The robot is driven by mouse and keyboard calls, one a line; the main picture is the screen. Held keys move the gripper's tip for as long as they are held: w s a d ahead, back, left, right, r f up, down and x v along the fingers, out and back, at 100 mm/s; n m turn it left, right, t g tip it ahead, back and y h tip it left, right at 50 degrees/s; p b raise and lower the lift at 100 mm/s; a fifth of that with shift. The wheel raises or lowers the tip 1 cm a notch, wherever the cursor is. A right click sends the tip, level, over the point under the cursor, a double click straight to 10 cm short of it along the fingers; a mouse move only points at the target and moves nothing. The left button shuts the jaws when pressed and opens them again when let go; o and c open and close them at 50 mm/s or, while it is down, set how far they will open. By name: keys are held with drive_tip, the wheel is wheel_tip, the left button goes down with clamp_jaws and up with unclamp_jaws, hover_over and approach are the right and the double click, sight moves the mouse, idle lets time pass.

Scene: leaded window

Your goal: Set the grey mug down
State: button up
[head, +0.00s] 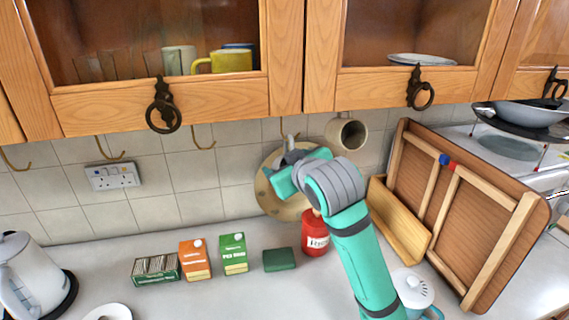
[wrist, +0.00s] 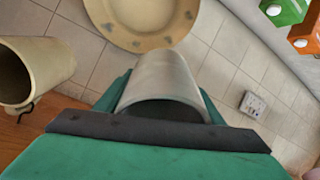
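The grey mug (wrist: 165,80) sits between the teal fingers of my gripper (head: 299,168) in the wrist view, its rounded side and open rim towards the camera. In the head view only a small grey part of the mug (head: 293,154) shows past the fingers, just below a wall hook (head: 285,129). My gripper is closed around the mug, high above the counter (head: 215,295) and in front of the tiled wall. The mug's handle is hidden, and I cannot tell whether it touches the hook.
A beige mug (head: 346,133) hangs right of my gripper. A speckled round plate (head: 270,203) leans on the wall behind. A red tin (head: 315,238), green block (head: 279,260), cartons (head: 234,254) and a kettle (head: 28,275) stand below. A wooden rack (head: 480,225) is at right. The front-middle counter is clear.

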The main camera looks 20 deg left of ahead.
drive_tip(key=o, duration=0.3)
drive_tip(key=shift+f, duration=0.1)
